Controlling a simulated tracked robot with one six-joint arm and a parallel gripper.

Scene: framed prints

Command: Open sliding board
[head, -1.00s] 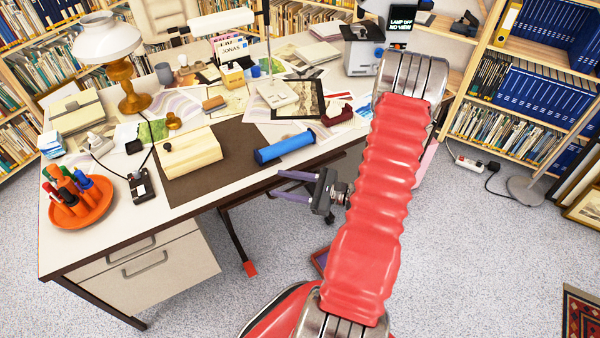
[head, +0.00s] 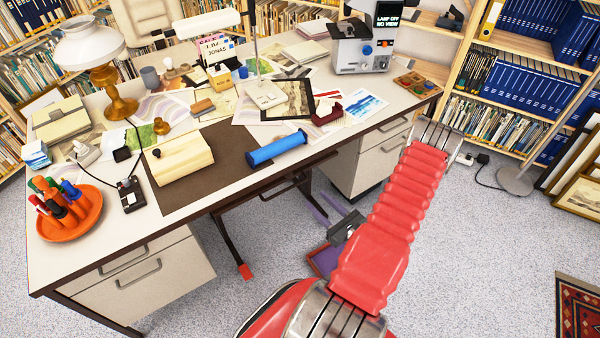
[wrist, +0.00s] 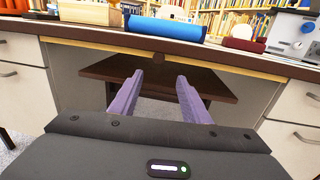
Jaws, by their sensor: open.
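The desk (head: 120,235) has a dark front edge. In the wrist view a thin yellowish strip, perhaps the sliding board's edge (wrist: 120,46), runs under the desktop.
Drawer units stand on the left (head: 160,275) and right (head: 375,155) of the knee space. A blue cylinder (head: 277,149) and a cream box (head: 180,161) lie on the desktop. A purple-and-red item (head: 325,260) is on the floor.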

